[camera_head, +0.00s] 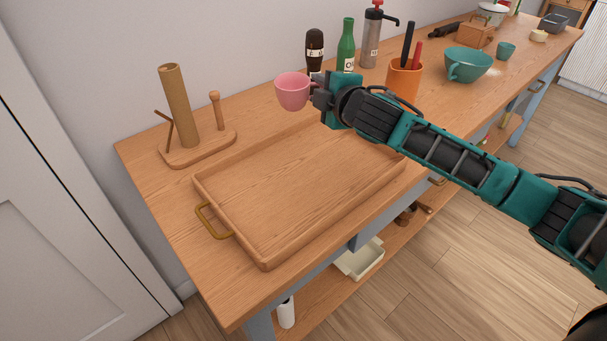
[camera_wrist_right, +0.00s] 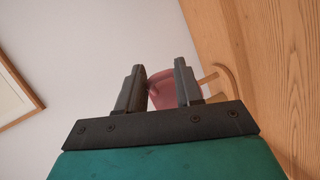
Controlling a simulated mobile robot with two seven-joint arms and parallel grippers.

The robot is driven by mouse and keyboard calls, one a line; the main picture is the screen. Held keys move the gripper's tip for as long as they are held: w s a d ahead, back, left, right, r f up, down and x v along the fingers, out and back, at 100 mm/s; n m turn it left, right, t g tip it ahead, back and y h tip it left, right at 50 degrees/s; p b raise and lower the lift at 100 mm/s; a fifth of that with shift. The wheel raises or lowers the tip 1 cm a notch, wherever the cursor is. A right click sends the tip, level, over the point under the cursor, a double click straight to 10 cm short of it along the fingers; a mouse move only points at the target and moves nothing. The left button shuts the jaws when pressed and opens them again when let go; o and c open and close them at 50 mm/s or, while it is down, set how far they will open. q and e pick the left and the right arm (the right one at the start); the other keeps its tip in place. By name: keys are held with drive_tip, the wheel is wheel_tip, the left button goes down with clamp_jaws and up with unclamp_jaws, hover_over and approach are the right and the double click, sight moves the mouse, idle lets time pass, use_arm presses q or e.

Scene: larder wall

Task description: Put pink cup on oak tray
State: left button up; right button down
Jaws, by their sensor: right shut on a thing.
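The pink cup (camera_head: 292,91) is upright, in front of the back wall and over the far edge of the oak tray in the head view. My right gripper (camera_head: 316,92) is shut on the cup's right side, at its handle. In the right wrist view the cup (camera_wrist_right: 162,88) shows between the two dark fingers (camera_wrist_right: 160,90), partly hidden by them. The oak tray (camera_head: 268,264) lies on the worktop, empty, with a brass handle (camera_head: 212,222) on its left end. Its back right corner is hidden behind my right arm. My left gripper is not in view.
A wooden towel-roll stand (camera_head: 197,150) stands left of the tray. Behind the gripper are a dark bottle (camera_head: 314,48), a green bottle (camera_head: 347,46) and a pump bottle (camera_head: 371,40).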

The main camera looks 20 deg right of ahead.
drive_tip(key=w+d+r+m+h, duration=0.1)
drive_tip(key=w+d+r+h, duration=0.1)
drive_tip(key=w+d+r, duration=0.4)
drive_tip(key=f, duration=0.4)
drive_tip(key=s+d+f+b, duration=0.1)
drive_tip(key=f, duration=0.9)
drive_tip(key=shift+s+d, duration=0.15)
drive_tip(key=shift+s, duration=0.05)
wheel_tip(320, 180, down, 5)
drive_tip(key=shift+r+b, duration=0.1)
drive_tip(key=shift+b, duration=0.7)
drive_tip(key=c, duration=1)
unclamp_jaws()
